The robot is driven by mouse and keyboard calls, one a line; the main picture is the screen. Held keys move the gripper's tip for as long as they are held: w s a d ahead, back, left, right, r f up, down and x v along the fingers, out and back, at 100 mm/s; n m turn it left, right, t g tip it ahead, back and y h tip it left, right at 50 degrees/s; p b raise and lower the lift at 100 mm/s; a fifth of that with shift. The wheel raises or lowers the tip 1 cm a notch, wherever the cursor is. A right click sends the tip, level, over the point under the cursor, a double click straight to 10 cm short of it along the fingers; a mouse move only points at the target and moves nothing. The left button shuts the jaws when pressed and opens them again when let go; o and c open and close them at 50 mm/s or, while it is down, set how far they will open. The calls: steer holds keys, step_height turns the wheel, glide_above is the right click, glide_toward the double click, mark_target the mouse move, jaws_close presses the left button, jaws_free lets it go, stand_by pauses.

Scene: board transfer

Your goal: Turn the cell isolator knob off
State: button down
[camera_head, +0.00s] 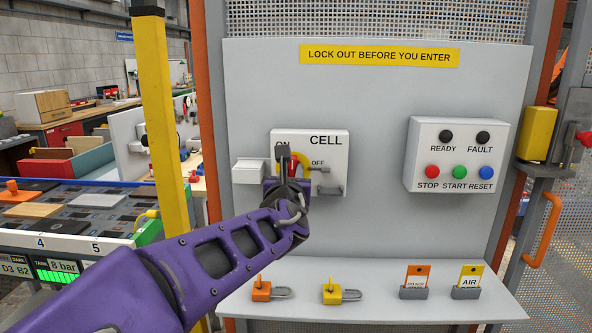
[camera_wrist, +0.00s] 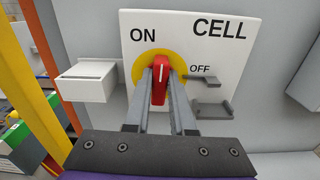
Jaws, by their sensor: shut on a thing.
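The cell isolator is a white box (camera_head: 338,150) marked CELL, ON and OFF on the grey panel. Its red knob (camera_wrist: 159,82) sits on a yellow disc (camera_wrist: 176,56) and shows in the wrist view. The knob stands close to upright, its white line near the top, between the ON and OFF words. My gripper (camera_wrist: 160,80) has its two grey fingers on either side of the knob and is shut on it. In the head view my gripper (camera_head: 287,168) hides much of the knob and part of the ON word.
A grey bracket (camera_wrist: 211,108) sticks out below OFF, and a pale box (camera_wrist: 88,80) stands left of the isolator. A button box (camera_head: 459,155) is at the right.

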steer(key=m+p, duration=0.2)
steer(key=m, duration=0.1)
steer(key=shift+d+r+m, duration=0.15)
steer(key=shift+m, duration=0.15)
steer(key=shift+d+f+m+p, duration=0.15)
steer(key=shift+m+p, duration=0.65)
steer(key=shift+m, duration=1.45)
steer(key=shift+a+f+m+p, duration=0.1)
steer(key=shift+m+p, duration=0.75)
steer(key=shift+m, duration=1.45)
steer(key=shift+d+f+m+p, duration=0.15)
steer(key=shift+m+p, duration=0.65)
steer(key=shift+m, duration=1.45)
steer(key=c, duration=0.8)
jaws_free()
steer(key=shift+o, duration=0.2)
